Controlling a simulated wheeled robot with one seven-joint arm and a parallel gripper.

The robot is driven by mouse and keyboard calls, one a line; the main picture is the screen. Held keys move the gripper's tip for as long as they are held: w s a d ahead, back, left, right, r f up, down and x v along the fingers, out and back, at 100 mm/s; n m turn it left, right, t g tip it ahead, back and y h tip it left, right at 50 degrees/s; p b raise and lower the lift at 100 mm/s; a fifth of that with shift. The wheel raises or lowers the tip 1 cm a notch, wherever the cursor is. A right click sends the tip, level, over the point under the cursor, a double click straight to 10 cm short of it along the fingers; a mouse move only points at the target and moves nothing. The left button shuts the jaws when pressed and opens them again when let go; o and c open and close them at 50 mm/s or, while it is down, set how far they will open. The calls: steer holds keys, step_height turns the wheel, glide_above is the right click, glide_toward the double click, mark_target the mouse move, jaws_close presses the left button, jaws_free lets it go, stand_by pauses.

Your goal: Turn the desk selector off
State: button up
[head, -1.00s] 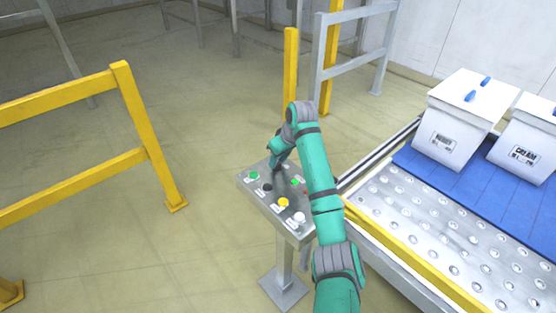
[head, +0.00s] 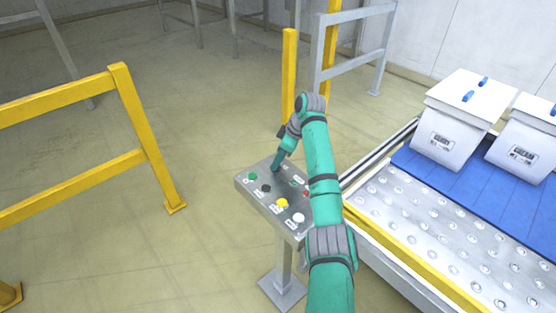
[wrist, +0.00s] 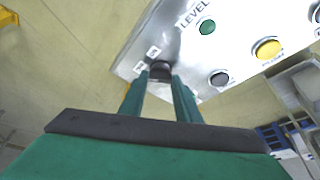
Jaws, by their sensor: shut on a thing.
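The desk selector is a dark round knob (wrist: 160,67) near a corner of the grey control panel (wrist: 150,40), with two small white labels beside it. My gripper (wrist: 160,79) has one finger on each side of the knob and is shut on it. In the head view my gripper (head: 276,168) reaches down to the far part of the panel (head: 262,203) and hides the knob there. I cannot tell which way the knob points, and the small labels are too blurred to read.
The panel also carries a green button (head: 252,176), a black one (head: 266,188), a yellow one (head: 281,203), a white one (head: 298,217) and a partly hidden red one. A conveyor with white boxes (head: 452,140) stands right. A yellow rail (head: 140,130) stands left.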

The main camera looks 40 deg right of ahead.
steer(key=shift+r, duration=0.1)
steer(key=o, duration=1)
steer(key=shift+o, duration=0.2)
steer(key=v, duration=1)
steer(key=shift+s+r, duration=0.15)
steer(key=shift+r, duration=0.15)
steer(key=shift+d, duration=0.15)
